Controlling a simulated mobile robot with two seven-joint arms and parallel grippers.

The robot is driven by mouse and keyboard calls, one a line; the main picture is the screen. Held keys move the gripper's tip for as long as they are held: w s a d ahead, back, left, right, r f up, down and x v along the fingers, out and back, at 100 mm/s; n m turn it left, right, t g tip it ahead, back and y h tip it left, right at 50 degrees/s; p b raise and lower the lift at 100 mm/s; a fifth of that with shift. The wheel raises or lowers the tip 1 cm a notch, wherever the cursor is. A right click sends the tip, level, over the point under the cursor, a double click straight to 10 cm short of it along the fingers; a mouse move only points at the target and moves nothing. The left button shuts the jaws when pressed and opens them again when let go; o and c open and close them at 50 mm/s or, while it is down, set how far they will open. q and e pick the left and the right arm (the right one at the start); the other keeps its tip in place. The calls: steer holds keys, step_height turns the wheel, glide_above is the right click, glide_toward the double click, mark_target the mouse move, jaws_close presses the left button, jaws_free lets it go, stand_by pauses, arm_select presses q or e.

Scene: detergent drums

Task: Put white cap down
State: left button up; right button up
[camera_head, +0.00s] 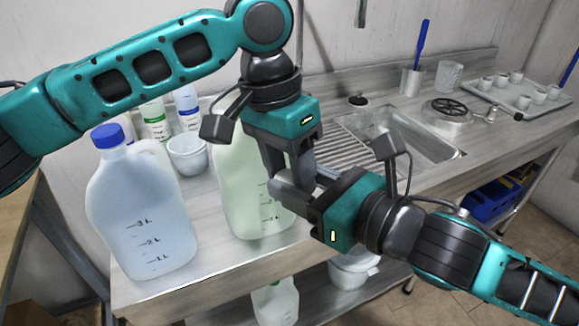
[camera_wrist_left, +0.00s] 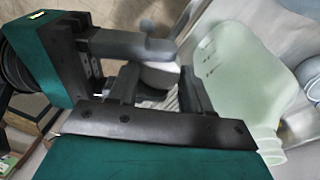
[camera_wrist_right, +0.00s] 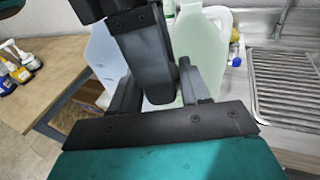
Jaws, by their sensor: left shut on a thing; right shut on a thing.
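My left gripper (camera_head: 303,170) comes down from above and my right gripper (camera_head: 296,190) reaches in from the right. Their fingers meet at right angles in front of the pale green jug (camera_head: 250,205). A small whitish round piece, apparently the white cap (camera_wrist_left: 160,76), shows between the fingers in the left wrist view. Both grippers appear shut on it, though the fingers hide most of it. The green jug stands upright on the counter, and its top is hidden behind my left gripper. It also shows behind the fingers in the right wrist view (camera_wrist_right: 203,45).
A blue-capped jug (camera_head: 140,220) stands on the counter (camera_head: 205,275) at the left. A white tub (camera_head: 187,155) and bottles (camera_head: 155,120) are behind it. A sink (camera_head: 415,140) lies to the right, with a tray of small cups (camera_head: 515,97) beyond. Counter shows bare near the front edge.

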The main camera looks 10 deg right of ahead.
arm_select(q)
steer(key=shift+c, duration=1.6)
arm_select(e)
steer(key=o, duration=1.1)
